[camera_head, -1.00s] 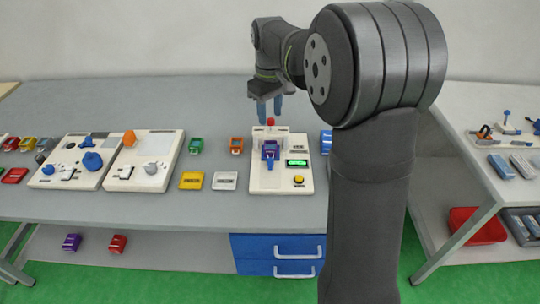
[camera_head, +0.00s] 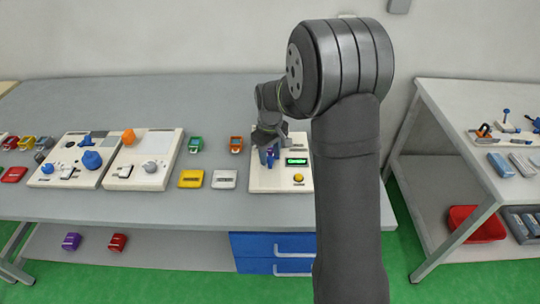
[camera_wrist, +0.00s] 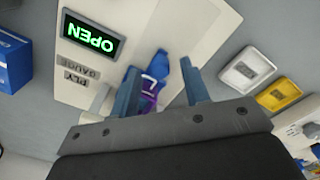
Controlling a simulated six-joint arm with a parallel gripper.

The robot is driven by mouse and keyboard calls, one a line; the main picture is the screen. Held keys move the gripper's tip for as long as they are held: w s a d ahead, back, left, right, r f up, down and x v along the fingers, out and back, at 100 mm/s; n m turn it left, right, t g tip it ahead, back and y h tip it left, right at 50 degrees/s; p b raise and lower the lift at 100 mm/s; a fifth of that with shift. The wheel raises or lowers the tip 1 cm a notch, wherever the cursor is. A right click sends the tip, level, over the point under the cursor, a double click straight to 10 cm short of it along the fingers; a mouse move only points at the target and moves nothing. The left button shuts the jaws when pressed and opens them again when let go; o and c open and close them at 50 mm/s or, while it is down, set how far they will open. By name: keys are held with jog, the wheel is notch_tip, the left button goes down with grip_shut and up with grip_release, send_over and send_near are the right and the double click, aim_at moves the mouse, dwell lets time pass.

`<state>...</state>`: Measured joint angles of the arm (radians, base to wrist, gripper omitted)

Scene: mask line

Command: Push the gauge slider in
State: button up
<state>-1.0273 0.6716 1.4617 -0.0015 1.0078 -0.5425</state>
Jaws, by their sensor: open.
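The gauge panel (camera_head: 264,186) is a white slab on the table; its label, seen upside down in the wrist view, reads "PLY GAUGE" (camera_wrist: 82,66). Its lit green display (camera_wrist: 93,35) reads "OPEN". A blue and purple piece (camera_wrist: 151,88) sits on the panel, partly hidden by my gripper in the head view. My gripper (camera_wrist: 158,68) is open, its two blue-grey fingers low over the panel on either side of this piece. I cannot tell whether they touch it. I cannot clearly make out the slider; the panel's back part is hidden behind my gripper.
A yellow button (camera_head: 298,178) is on the panel's front. Left of it lie a white tray (camera_head: 223,179), a yellow tray (camera_head: 191,179), an orange piece (camera_head: 236,144) and a green piece (camera_head: 195,145). A blue box (camera_wrist: 12,60) is beside the panel. Further left are two white panels.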

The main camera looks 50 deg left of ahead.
jog(key=shift+f, duration=0.55)
grip_shut()
jog(key=shift+w+a, duration=1.35)
jog(key=shift+r, duration=0.1)
grip_release()
